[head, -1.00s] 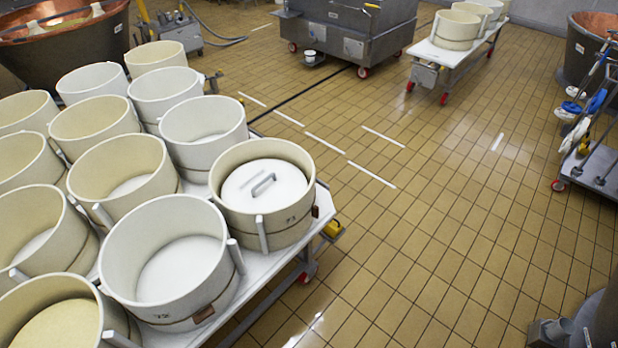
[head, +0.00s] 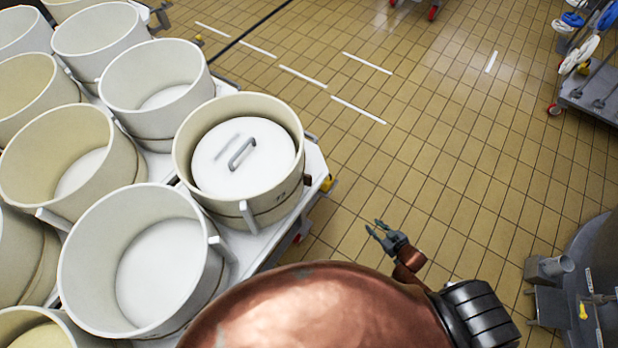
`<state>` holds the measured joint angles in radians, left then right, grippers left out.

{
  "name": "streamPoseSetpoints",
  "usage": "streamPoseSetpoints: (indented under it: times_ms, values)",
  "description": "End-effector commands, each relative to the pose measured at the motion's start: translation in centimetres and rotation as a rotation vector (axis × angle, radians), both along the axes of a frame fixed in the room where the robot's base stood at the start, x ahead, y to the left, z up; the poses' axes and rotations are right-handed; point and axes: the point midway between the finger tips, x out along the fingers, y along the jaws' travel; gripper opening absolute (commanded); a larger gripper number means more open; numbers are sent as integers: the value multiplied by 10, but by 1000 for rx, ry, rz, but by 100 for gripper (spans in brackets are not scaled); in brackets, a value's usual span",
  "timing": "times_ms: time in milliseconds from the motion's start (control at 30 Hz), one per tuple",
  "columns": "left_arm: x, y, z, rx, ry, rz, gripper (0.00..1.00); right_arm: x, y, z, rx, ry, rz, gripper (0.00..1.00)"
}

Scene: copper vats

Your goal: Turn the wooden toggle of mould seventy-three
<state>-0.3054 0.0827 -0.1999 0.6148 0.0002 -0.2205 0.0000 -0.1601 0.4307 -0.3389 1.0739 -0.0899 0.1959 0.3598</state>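Mould seventy-three (head: 253,205) is a cream round mould at the right corner of the white table, with the number 73 on its side. A white lid (head: 215,165) with a grey handle lies inside it. A small dark brown piece (head: 307,180), seemingly the wooden toggle, shows at its right side; its detail is too small to tell. My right gripper (head: 373,226) is open and empty, apart from the mould, to the right of and below it in the picture. My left gripper is not in view.
Several other cream moulds crowd the white table (head: 314,160), one (head: 75,265) just left of and below mould seventy-three. A grey cart (head: 600,95) stands at far right.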

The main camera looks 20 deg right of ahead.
Motion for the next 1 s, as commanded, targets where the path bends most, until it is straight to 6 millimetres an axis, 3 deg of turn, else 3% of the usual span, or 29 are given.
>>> streamPoseSetpoints:
  times_ms: [33, 100, 167, 200, 300, 400, 567, 867, 1000]
  values:
    - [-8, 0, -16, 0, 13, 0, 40, 45, 11, 36, 35, -110, 75, 27]
    - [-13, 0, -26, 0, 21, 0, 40, 89, 39, 94, 109, -241, 181, 27]
    - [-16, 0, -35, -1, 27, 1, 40, 112, 67, 142, 177, -332, 281, 27]
    - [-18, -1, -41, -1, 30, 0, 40, 120, 87, 171, 223, -380, 350, 27]
    - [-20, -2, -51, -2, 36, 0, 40, 124, 130, 231, 328, -460, 503, 27]
    - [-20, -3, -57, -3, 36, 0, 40, 117, 161, 269, 402, -497, 615, 27]
    - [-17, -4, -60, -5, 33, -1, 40, 112, 183, 293, 452, -515, 684, 27]
    - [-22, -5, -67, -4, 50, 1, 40, 139, 218, 295, 454, -518, 683, 27]
    - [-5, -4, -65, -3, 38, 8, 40, 150, 232, 294, 452, -516, 683, 27]
